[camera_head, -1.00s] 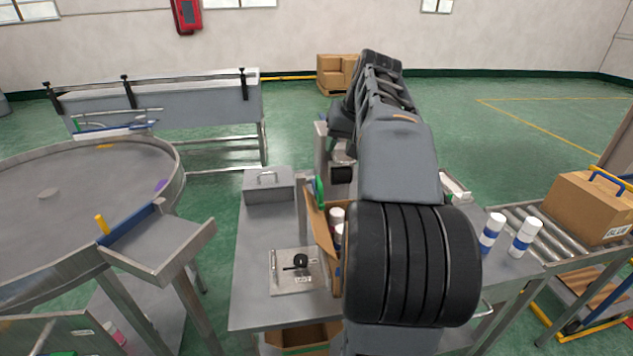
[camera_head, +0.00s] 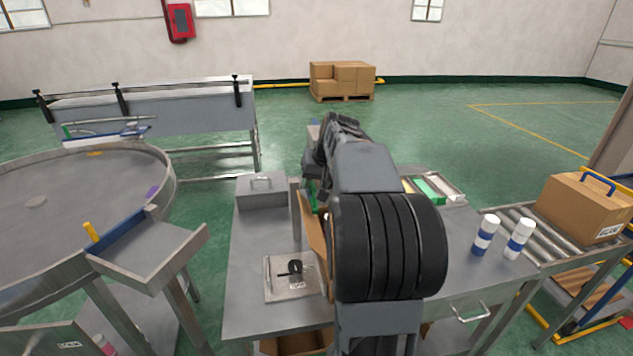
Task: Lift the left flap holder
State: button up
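A cardboard box stands on the grey workbench (camera_head: 250,278), mostly hidden behind my arm. Its brown left flap (camera_head: 315,238) stands out and leans to the left. Just left of the flap is an upright grey metal post (camera_head: 295,212) with a bit of green (camera_head: 312,194) beside it. This may be the left flap holder, but I cannot tell for sure. My arm covers the right side of the box and any holder there. My gripper is hidden behind my own arm, so its opening and any contact do not show.
A grey lidded box (camera_head: 262,190) stands behind left on the bench. A metal plate with a black knob (camera_head: 293,272) lies in front. Two white-and-blue cans (camera_head: 486,236) stand at right beside the roller conveyor (camera_head: 553,238). A tray with green items (camera_head: 432,187) lies behind my arm.

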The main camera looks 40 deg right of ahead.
grip_shut()
dwell(0.4)
